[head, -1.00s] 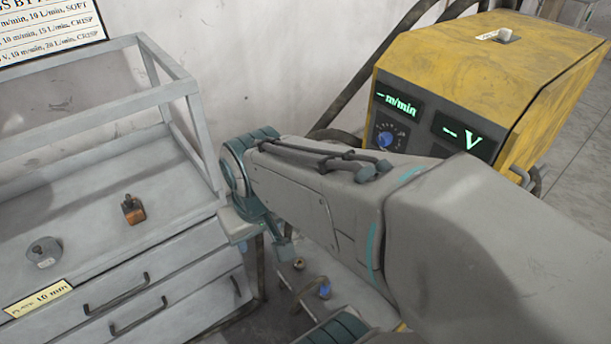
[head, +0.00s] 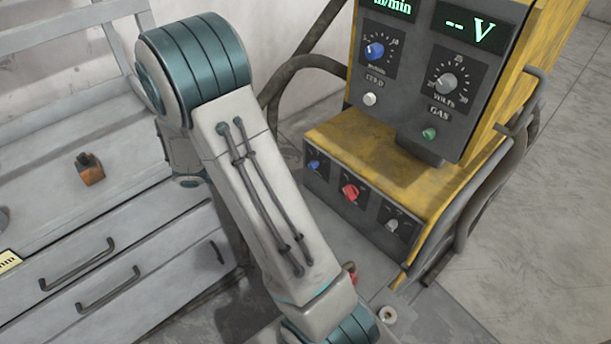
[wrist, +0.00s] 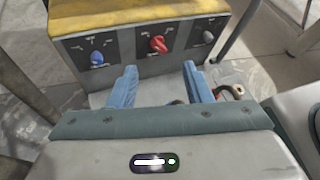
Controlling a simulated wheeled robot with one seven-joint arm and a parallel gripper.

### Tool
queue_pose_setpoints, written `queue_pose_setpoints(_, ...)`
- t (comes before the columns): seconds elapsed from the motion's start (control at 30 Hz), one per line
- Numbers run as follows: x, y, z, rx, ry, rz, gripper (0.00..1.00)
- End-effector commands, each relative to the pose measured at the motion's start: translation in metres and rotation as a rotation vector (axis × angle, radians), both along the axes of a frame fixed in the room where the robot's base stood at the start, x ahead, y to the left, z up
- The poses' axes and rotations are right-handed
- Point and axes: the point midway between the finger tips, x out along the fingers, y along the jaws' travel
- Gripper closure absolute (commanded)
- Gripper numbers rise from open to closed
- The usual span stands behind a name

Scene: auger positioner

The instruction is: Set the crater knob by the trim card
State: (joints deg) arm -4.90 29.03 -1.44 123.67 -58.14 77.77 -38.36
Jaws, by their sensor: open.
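The yellow welding machine's lower front panel (head: 330,205) carries three knobs: a blue knob (head: 313,165) at left, a red knob (head: 350,192) in the middle and a grey knob (head: 392,225) at right. Their labels are too small to read, so I cannot tell which is the crater knob. The wrist view shows the same blue (wrist: 97,57), red (wrist: 158,44) and grey (wrist: 208,37) knobs beyond my gripper (wrist: 160,78). Its two blue fingers are apart and empty, pointing toward the panel below the red knob. The trim card is not identifiable now.
The upper panel has a blue dial (head: 375,50), a grey volts dial (head: 447,83), a white button (head: 370,99) and a green gas button (head: 429,133). The drawer bench (head: 60,235) stands left with an orange-brown block (head: 89,168). Cables run beside the machine.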

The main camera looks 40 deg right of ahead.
Motion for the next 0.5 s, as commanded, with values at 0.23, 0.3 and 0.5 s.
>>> queue_pose_setpoints(0.23,0.049,-0.015,-0.09,-0.185,0.384,0.272,0.55)
queue_pose_setpoints(0.3,0.06,-0.016,-0.108,-0.227,0.465,0.329,0.55)
queue_pose_setpoints(0.5,0.078,-0.016,-0.138,-0.301,0.602,0.424,0.55)
